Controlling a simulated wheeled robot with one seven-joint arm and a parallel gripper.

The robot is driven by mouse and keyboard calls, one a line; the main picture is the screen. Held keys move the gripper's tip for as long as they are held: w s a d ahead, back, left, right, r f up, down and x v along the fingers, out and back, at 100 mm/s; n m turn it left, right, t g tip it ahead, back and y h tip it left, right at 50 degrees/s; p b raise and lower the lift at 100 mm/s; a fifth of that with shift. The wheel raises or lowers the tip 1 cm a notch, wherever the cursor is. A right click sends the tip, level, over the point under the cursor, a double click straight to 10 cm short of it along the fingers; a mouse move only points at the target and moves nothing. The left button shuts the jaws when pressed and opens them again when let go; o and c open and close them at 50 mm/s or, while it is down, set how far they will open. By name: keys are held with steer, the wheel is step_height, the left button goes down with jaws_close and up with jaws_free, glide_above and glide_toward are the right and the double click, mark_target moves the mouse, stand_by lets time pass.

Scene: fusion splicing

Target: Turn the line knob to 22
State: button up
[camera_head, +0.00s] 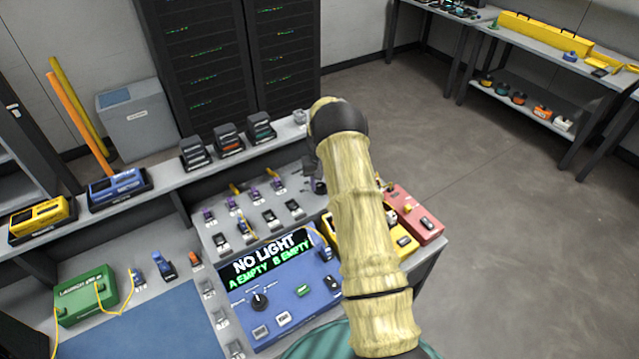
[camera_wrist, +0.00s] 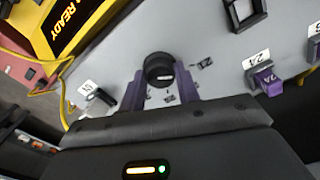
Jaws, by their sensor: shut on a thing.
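The line knob (camera_wrist: 159,68) is a round black knob with a small white mark, on a grey panel in the wrist view. My gripper (camera_wrist: 162,86) has its two purple fingers closed on the knob, one on each side. Small dark printed labels lie on the panel around the knob, partly hidden by the fingers and too small to read surely. In the head view my pale ribbed arm covers the knob, and only a dark part of my gripper (camera_head: 318,180) shows beside the arm.
A yellow device (camera_wrist: 75,20) with a READY screen stands close by in the wrist view. A purple connector (camera_wrist: 267,82) sits to the right. In the head view a blue tester (camera_head: 290,310) reads NO LIGHT, A EMPTY, B EMPTY. A red box (camera_head: 418,215) stands right of my arm.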

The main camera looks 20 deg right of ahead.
mark_target(320, 186)
steer(key=shift+a, duration=0.1)
steer(key=m+b, duration=0.2)
steer(key=m, duration=0.3)
steer(key=shift+w+m, duration=0.1)
steer(key=shift+m, duration=1.3)
steer(key=shift+d, duration=0.2)
steer(key=o, duration=1)
steer(key=shift+a, duration=0.1)
steer(key=shift+r+b, duration=0.4)
steer(key=shift+r, duration=0.2)
step_height(320, 186, up, 16)
steer(key=shift+r+b, duration=0.15)
steer(key=shift+b, duration=0.95)
